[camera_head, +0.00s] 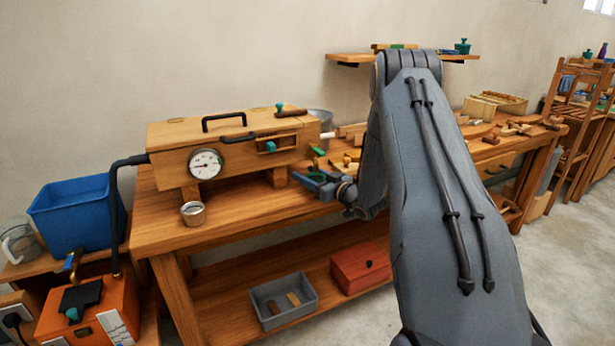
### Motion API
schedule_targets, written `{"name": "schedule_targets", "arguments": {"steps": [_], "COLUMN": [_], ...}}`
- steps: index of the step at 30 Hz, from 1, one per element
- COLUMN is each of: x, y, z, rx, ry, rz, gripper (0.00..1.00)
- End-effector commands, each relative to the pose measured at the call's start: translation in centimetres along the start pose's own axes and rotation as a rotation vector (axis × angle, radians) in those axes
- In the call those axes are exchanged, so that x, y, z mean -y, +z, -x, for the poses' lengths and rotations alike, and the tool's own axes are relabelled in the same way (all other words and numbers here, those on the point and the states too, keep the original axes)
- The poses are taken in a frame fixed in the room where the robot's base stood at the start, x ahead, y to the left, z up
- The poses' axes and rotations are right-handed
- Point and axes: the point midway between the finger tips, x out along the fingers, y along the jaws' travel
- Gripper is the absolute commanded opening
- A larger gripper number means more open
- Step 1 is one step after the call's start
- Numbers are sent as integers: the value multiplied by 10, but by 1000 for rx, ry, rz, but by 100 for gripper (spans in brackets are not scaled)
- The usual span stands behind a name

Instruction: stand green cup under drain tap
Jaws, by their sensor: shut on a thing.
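My gripper (322,185) is over the bench, just right of the wooden box's right leg. Its jaws are shut on a small blue-green thing (315,177), mostly hidden by the fingers; I cannot tell if it is the green cup. A brass tap (72,262) with a blue lever stands above the orange unit at the lower left, well away from my gripper. I cannot tell if it is the drain tap.
The wooden box (235,150) with a dial stands on legs on the bench (240,212). A blue bin (75,212) and the orange unit (90,310) are at left. Wooden pieces and tools lie behind my arm. The bench front between metal cup and gripper is clear.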

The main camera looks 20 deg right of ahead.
Motion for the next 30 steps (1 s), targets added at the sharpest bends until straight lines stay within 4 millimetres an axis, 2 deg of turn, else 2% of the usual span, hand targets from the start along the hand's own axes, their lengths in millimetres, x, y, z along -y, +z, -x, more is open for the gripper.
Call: {"name": "schedule_targets", "arguments": {"steps": [11,12,15,16,25,30], "x": [0,0,0,0,0,-1], "y": [5,5,5,5,5,5], "z": [0,0,0,0,2,21], "rx": [0,0,0,0,0,0], "ry": [0,0,0,0,1,3], "rz": [0,0,0,0,0,-2], "gripper": [27,53,70,71,71,71]}}
